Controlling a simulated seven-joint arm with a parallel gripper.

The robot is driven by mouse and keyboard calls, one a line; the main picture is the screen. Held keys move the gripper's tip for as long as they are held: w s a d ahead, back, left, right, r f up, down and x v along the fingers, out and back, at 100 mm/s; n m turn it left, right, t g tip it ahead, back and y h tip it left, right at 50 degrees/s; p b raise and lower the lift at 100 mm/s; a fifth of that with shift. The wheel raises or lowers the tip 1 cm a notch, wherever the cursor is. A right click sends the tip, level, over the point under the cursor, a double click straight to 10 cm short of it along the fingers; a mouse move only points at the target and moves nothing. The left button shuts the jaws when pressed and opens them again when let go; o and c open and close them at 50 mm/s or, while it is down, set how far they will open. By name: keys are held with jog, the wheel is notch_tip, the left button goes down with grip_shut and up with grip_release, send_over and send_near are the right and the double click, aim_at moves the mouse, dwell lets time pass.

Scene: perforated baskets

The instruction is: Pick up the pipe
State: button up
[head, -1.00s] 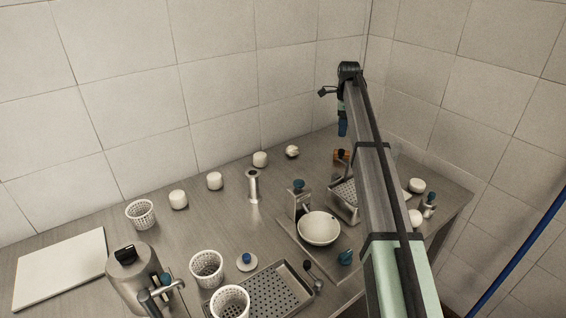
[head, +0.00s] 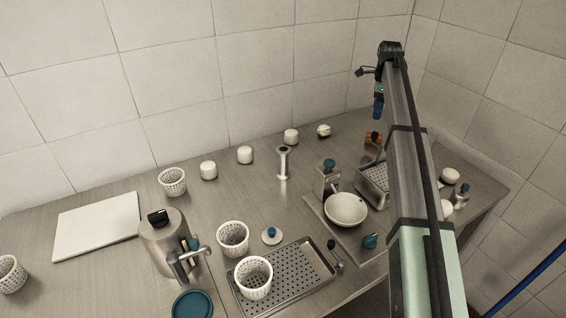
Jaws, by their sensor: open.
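No object is clearly recognisable as the pipe. A small orange object with a dark part (head: 373,139) lies near the back right of the steel worktop (head: 330,138), partly hidden by my arm and small in the picture. A slim upright metal piece with a wider top (head: 283,163) stands in the middle of the worktop; I cannot tell which of these, if either, is the pipe. My gripper (head: 378,107), with blue fingertips, points down and appears just above the orange object in the picture. It is open and holds nothing visible.
White perforated baskets (head: 232,239) stand around the worktop. A white board (head: 97,225) lies left. Tiled walls close the back and right.

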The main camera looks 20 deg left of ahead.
jog(key=shift+c, duration=0.5)
jog(key=s+a+r+n, duration=0.2)
jog(key=s+a, duration=0.1)
jog(key=a, duration=1)
jog(key=s+a+r+n, duration=0.1)
jog(key=s+a+r, duration=0.2)
jog(key=s+a, duration=0.65)
jog(key=r+n, duration=0.2)
jog(key=n, duration=3.2)
send_over(284, 149)
notch_tip(284, 149, down, 9)
jog(key=shift+s, duration=0.15)
jog(key=shift+d+f, duration=0.1)
jog(key=shift+f, duration=2.5)
